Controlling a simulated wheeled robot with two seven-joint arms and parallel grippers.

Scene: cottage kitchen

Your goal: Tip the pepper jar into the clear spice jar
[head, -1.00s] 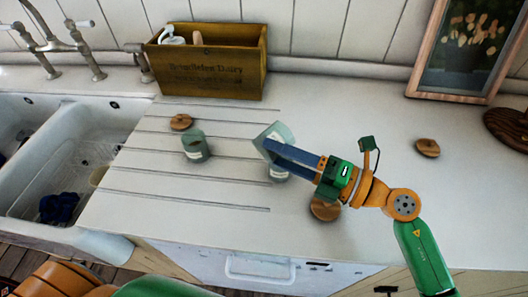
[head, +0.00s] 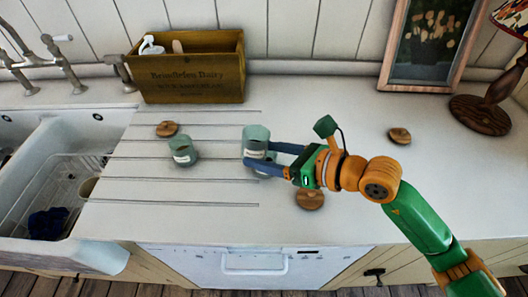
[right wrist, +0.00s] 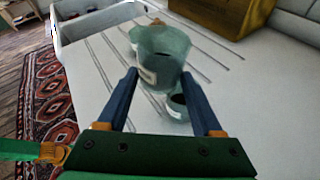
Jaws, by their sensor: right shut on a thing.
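My right gripper (head: 259,157) is shut on a greenish clear glass jar (head: 256,138) with a pale label, taken to be the pepper jar. It stands close to upright above the counter and looks mostly clear inside in the right wrist view (right wrist: 160,58). Just below and beside it stands another glass jar with dark contents (right wrist: 178,104), taken to be the clear spice jar; in the head view my fingers and the held jar mostly hide it. A third labelled glass jar (head: 184,153) stands to the left. My left gripper is not in view.
Round wooden lids lie on the counter at left (head: 167,129), near my right gripper (head: 310,199) and at right (head: 399,136). A wooden box (head: 192,68) stands at the back, a picture frame (head: 384,75) and lamp (head: 480,115) at right. The sink (head: 40,150) is left.

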